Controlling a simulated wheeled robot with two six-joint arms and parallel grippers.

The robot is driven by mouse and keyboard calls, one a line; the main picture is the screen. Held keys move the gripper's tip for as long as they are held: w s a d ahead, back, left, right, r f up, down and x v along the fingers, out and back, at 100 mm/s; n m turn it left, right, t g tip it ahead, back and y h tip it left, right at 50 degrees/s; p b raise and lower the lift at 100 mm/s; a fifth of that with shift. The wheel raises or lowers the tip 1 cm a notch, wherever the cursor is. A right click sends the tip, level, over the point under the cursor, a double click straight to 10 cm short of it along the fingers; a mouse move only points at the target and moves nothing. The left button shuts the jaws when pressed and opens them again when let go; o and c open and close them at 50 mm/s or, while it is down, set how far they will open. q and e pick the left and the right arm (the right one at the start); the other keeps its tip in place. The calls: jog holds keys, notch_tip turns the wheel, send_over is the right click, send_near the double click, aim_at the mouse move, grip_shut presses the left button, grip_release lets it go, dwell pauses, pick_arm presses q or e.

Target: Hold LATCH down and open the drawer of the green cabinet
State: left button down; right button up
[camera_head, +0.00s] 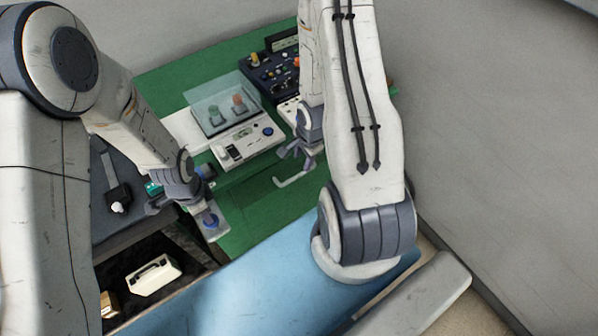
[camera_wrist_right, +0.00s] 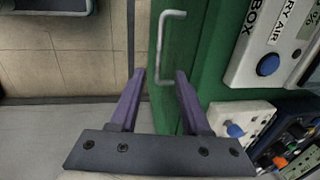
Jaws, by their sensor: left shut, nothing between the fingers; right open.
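The green cabinet (camera_head: 255,215) stands in the middle of the head view. Its white bent handle (camera_head: 293,180) sits on the green front; in the right wrist view the handle (camera_wrist_right: 163,45) runs down between my right fingertips in the picture. My right gripper (camera_wrist_right: 160,76) is open, with nothing held; its purple fingers also show beside the handle in the head view (camera_head: 292,150). No LATCH label is readable, and contact there cannot be told.
A white panel with a clear cover (camera_head: 226,100) and a dark control panel (camera_head: 272,75) are on the cabinet. A white box with blue button (camera_wrist_right: 255,50) is right of the handle. A dark shelf (camera_head: 160,245) holds a white case (camera_head: 153,275). A wall stands right.

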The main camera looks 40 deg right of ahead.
aim_at(298, 175)
jog(key=f, duration=0.3)
jog(key=w+f, duration=0.1)
jog(key=f, duration=0.2)
jog(key=w+f, duration=0.1)
jog(key=f, duration=0.3)
grip_shut()
dwell(1.2)
